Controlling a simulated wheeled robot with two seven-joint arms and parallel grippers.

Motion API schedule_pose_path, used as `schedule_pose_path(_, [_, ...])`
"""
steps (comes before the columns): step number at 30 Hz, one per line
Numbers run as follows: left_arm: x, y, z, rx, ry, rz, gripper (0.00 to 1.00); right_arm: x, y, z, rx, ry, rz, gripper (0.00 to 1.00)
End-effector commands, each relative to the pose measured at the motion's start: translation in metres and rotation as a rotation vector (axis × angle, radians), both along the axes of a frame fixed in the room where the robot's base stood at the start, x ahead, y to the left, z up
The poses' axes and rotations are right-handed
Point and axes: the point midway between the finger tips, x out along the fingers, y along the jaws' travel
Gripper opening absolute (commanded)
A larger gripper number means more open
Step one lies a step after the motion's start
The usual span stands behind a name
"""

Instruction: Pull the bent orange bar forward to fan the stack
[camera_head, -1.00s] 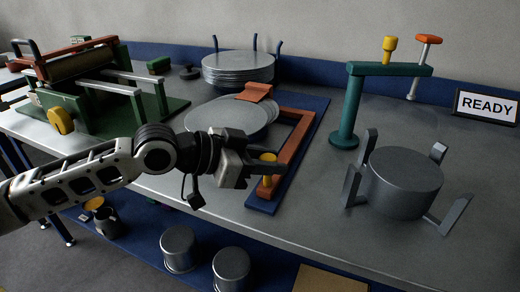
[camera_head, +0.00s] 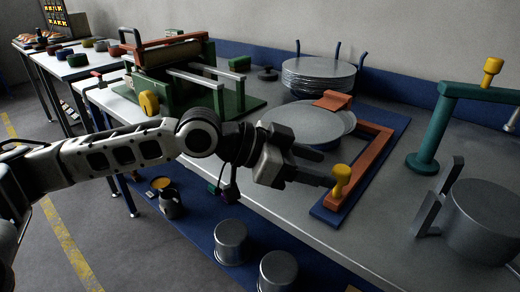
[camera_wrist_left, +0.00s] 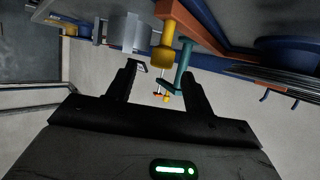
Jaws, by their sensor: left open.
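The bent orange bar (camera_head: 372,152) lies on a blue board (camera_head: 393,120), with a yellow knob (camera_head: 342,176) at its near end. An orange pad (camera_head: 333,100) sits at its far end, over a stack of round grey plates (camera_head: 305,122). In the left wrist view, the yellow knob (camera_wrist_left: 162,58) and the orange bar (camera_wrist_left: 178,14) show beyond the open fingers (camera_wrist_left: 162,76). Contact with the knob cannot be told. My right gripper is not in view.
A taller plate stack (camera_head: 318,78) stands behind. A green press (camera_head: 180,85) is at left. A green post (camera_head: 430,135) with an arm and a grey pot (camera_head: 482,222) stand at right. Grey cans (camera_head: 231,242) are on the lower shelf.

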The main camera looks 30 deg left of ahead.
Motion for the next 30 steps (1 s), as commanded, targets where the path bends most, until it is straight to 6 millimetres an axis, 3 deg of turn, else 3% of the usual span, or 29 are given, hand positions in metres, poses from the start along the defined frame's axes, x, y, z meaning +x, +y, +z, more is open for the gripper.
schedule_pose_path(6, [-0.028, 0.043, 0.017, 0.009, 0.003, 0.005, 0.52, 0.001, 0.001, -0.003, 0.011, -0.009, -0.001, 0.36])
schedule_pose_path(12, [-0.044, 0.067, 0.028, 0.007, 0.003, 0.004, 0.52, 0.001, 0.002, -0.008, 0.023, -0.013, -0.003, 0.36])
schedule_pose_path(19, [-0.053, 0.079, 0.037, 0.004, 0.003, 0.0, 0.52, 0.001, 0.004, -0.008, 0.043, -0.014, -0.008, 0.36])
schedule_pose_path(30, [-0.055, 0.08, 0.04, 0.001, 0.003, -0.001, 0.52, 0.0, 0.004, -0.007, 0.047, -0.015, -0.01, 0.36])
